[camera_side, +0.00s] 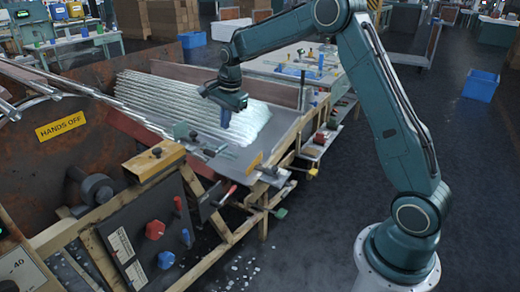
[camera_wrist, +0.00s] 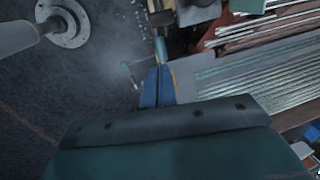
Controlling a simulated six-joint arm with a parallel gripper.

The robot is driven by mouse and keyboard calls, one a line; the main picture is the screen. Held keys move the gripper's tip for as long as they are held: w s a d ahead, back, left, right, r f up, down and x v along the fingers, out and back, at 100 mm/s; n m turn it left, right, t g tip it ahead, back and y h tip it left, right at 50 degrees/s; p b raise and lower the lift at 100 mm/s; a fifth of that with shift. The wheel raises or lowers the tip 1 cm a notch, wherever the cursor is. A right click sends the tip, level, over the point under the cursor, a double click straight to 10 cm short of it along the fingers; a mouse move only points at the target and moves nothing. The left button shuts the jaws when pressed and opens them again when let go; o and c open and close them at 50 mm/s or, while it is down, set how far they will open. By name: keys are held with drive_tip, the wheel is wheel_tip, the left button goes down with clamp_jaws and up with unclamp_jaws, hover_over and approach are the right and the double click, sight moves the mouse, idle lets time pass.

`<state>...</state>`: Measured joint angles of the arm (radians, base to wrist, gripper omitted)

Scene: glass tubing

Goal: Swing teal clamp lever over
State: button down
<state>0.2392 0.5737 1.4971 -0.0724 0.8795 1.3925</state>
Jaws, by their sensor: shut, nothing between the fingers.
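A green-teal lever with a flat tip (camera_side: 281,213) sticks out over the floor from the near right edge of the wooden frame. It seems to be the thin teal lever (camera_wrist: 128,72) left of my fingers in the wrist view. I cannot tell for sure that it is the clamp lever, as another green-teal piece (camera_side: 181,131) stands at the tray's near left. My gripper (camera_side: 225,124) points down over the glass tubing, with its blue fingers together and empty. In the wrist view the closed fingertips (camera_wrist: 158,68) are apart from the lever.
Glass tubes (camera_side: 190,105) lie in a bundle on the sloping metal tray (camera_side: 278,140). A control panel (camera_side: 140,235) with red and blue knobs and a red-handled lever (camera_side: 228,194) are at the near side. The dark floor to the right is mostly clear.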

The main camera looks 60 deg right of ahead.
sight(226, 146)
drive_tip(key=shift+w+f, duration=0.2)
drive_tip(key=shift+f, duration=0.9)
drive_tip(key=shift+w+f, duration=0.25)
drive_tip(key=shift+f, duration=0.85)
drive_tip(key=shift+w+f, duration=0.2)
drive_tip(key=shift+f, duration=0.9)
drive_tip(key=shift+d+f+y, duration=0.25)
drive_tip(key=shift+f+y, duration=0.15)
drive_tip(key=shift+y, duration=0.3)
drive_tip(key=shift+d+f+y, duration=0.25)
drive_tip(key=shift+f+y, duration=0.05)
drive_tip(key=shift+y, duration=0.4)
drive_tip(key=shift+d+f+m+y, duration=0.15)
drive_tip(key=shift+f+y, duration=0.3)
drive_tip(key=shift+y, duration=0.35)
drive_tip(key=shift+d+f+m+y, duration=0.15)
drive_tip(key=shift+f+y, duration=0.25)
drive_tip(key=shift+y, duration=0.4)
drive_tip(key=shift+a+f, duration=0.25)
drive_tip(key=shift+f, duration=0.55)
drive_tip(key=shift+a+f, duration=0.3)
drive_tip(key=shift+f, duration=0.55)
drive_tip(key=shift+a+f, duration=0.25)
drive_tip(key=shift+f, duration=0.55)
drive_tip(key=shift+a+f, duration=0.1)
drive_tip(key=s+d+r, duration=0.2)
drive_tip(key=d, duration=1.1)
drive_tip(key=shift+s+d+r, duration=0.2)
drive_tip(key=shift+s+d, duration=0.1)
drive_tip(key=shift+s, duration=0.1)
